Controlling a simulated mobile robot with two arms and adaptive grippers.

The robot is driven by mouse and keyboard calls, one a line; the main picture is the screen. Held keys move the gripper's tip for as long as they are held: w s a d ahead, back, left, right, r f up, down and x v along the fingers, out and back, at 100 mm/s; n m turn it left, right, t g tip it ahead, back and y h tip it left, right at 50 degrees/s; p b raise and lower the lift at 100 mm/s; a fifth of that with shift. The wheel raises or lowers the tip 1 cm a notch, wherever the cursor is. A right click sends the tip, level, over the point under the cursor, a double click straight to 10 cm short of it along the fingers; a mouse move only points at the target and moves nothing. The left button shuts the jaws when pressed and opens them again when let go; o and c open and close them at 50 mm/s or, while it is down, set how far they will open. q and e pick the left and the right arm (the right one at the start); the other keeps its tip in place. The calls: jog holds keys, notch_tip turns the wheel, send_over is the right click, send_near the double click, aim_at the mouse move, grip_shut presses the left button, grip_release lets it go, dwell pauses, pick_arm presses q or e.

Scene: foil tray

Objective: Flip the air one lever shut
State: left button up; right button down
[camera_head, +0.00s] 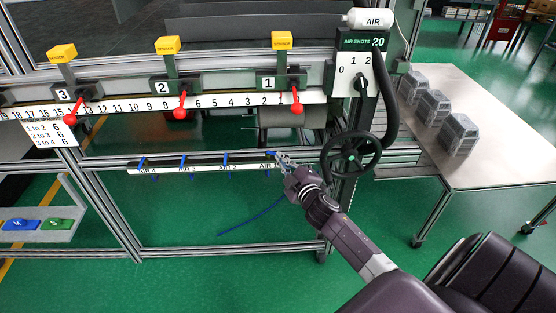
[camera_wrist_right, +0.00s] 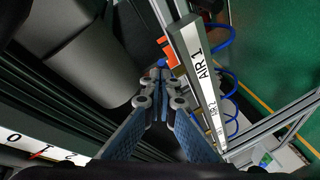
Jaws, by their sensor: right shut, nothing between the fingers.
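The air rail (camera_head: 205,169) with its AIR labels runs along the lower frame beam, with several blue hose fittings on it. In the right wrist view the white AIR 1 label (camera_wrist_right: 200,68) is close, with an orange lever piece (camera_wrist_right: 166,46) beside the end of its rail. My right gripper (camera_head: 284,160) is at the AIR 1 end of the rail and hides most of that lever in the head view. In the wrist view its fingers (camera_wrist_right: 162,84) are shut and empty, just short of the orange piece. I cannot tell whether they touch it. My left gripper is out of view.
A black handwheel (camera_head: 351,156) and its post stand just right of my right gripper. Red levers (camera_head: 180,108) hang from the numbered scale above. Blue hoses (camera_wrist_right: 231,75) loop off the rail. A table (camera_head: 483,147) with grey blocks stands at the right.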

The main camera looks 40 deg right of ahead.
jog(key=shift+d, duration=0.45)
dwell(0.5)
